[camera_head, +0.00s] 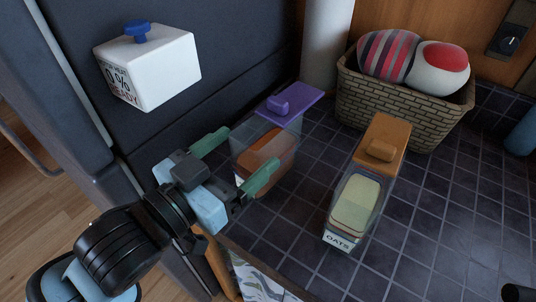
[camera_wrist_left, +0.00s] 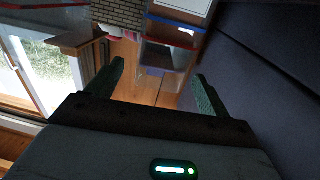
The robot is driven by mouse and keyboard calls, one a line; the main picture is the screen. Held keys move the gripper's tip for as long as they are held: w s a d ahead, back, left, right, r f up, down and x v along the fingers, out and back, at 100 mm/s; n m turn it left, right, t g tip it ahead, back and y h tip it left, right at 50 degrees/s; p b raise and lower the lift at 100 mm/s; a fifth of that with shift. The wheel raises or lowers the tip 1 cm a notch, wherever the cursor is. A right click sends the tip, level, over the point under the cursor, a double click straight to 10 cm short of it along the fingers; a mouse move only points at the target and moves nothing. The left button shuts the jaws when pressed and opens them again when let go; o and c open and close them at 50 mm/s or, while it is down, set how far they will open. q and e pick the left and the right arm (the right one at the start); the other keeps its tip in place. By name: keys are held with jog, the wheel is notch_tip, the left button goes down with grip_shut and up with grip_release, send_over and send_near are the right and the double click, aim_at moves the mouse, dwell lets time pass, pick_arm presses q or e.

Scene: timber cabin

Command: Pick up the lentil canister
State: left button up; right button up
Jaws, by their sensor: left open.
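A clear canister with a purple lid (camera_head: 290,101) and orange-red contents (camera_head: 265,158) stands on the dark tiled counter in the head view. No label on it is readable, but its contents look like lentils. My left gripper (camera_head: 252,147) is open and points at this canister from the front left. Its two green fingers appear spread to either side of the canister's near part; I cannot tell whether they touch it. In the left wrist view the open fingers (camera_wrist_left: 160,85) have nothing clearly held between them.
A clear canister labelled OATS (camera_head: 356,206) with an orange-brown lid stands to the right. A white box-like object with a blue knob (camera_head: 150,68) is at the upper left.

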aim_at(261, 139)
pick_arm(q)
jog(key=shift+f+x, duration=0.25)
jog(key=shift+x, duration=1.1)
jog(key=shift+f+x, duration=0.2)
jog(key=shift+x, duration=1.15)
grip_shut()
